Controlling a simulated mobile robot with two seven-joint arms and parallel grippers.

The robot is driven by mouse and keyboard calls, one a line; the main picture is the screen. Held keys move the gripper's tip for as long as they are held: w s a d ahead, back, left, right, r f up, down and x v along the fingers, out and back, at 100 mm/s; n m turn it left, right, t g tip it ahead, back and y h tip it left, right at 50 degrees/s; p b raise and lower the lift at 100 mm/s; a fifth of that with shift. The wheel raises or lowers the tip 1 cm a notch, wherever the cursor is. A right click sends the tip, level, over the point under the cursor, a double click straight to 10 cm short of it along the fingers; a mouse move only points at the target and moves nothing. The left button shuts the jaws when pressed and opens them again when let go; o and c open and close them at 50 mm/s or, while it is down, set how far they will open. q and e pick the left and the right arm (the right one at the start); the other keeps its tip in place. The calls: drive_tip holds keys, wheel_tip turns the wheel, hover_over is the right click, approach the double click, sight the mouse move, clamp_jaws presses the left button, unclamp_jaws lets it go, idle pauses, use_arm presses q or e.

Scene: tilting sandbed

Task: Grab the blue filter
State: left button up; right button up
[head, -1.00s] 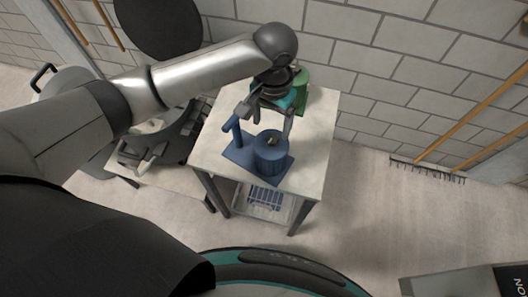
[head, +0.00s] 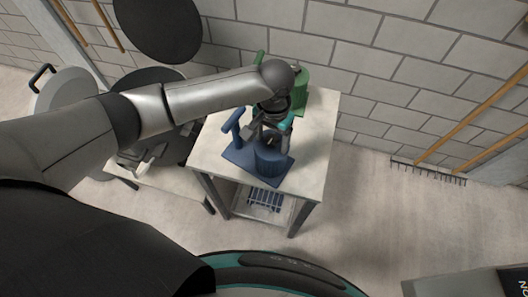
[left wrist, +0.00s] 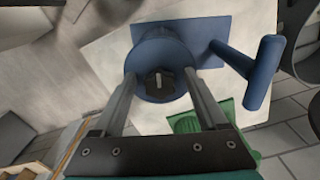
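The blue filter (head: 271,160) is a round blue canister on a flat blue base plate (head: 237,158) on the small table. A blue T-shaped post (head: 234,125) rises from the same plate. My left gripper (head: 268,134) is over the canister's top. Its two fingers (left wrist: 160,76) are spread, one on each side of the knob, with nothing gripped. I cannot tell whether they touch the canister. My right gripper is not in view.
The pale tabletop (head: 312,150) has free room right of the blue plate. A green object (head: 301,78) stands behind, near the brick wall (head: 350,60). A rack with blue bars (head: 265,198) sits below. A rake (head: 430,172) leans at the right.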

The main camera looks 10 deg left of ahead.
use_arm(q)
clamp_jaws()
idle(0.4)
drive_tip(key=shift+w+r, duration=0.1)
idle(0.7)
